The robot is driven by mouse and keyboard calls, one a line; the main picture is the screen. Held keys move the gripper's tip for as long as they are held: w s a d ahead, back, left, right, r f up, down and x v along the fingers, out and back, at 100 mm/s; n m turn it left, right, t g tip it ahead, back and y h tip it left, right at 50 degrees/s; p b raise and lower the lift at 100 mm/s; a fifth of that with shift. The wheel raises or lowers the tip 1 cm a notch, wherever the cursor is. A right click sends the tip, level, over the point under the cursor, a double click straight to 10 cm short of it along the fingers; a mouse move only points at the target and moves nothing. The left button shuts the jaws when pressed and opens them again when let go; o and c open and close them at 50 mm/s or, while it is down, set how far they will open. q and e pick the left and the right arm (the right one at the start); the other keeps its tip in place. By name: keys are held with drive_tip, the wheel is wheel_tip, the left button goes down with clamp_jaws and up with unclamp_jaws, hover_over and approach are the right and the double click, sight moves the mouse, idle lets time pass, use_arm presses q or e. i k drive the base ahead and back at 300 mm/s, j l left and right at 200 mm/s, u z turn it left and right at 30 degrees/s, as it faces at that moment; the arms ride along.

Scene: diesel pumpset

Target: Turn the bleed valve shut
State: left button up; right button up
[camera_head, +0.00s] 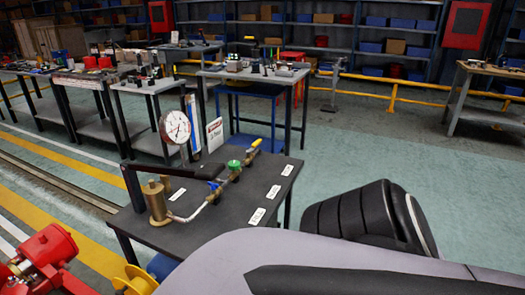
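A dark table (283,166) in the middle carries a small pump rig. A brass cylinder (156,202) stands at its front left under a black lever arm (150,172). A thin pipe (190,214) runs from the cylinder towards a line of brass fittings with a blue handle (214,187), a green knob (234,166) and a yellow lever (253,146). I cannot tell which of these is the bleed valve, nor how far it is turned. A round white gauge (175,127) stands behind the lever arm. Neither of my grippers is in view.
White labels (257,216) lie on the table's right side. My grey and black body parts cover the lower right. Red machinery (45,255) stands at the lower left. Other workbenches (255,75) stand behind. The green floor (415,170) to the right is clear.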

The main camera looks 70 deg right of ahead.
sight(234, 165)
drive_tip(key=z, duration=1.95)
drive_tip(key=i+l+u, duration=0.1)
drive_tip(key=l, duration=0.35)
drive_tip(key=i+l+u, duration=0.1)
drive_tip(key=i+l, duration=0.15)
drive_tip(key=l, duration=0.2)
drive_tip(key=i+l, duration=0.2)
drive_tip(key=l, duration=0.3)
drive_tip(key=i+l+u, duration=0.15)
drive_tip(key=l, duration=0.3)
drive_tip(key=i+l+u, duration=0.1)
drive_tip(key=l, duration=0.4)
drive_tip(key=i+l+u, duration=0.1)
drive_tip(key=l, duration=0.4)
drive_tip(key=i+l, duration=0.15)
drive_tip(key=l, duration=0.4)
drive_tip(key=j+u, duration=0.05)
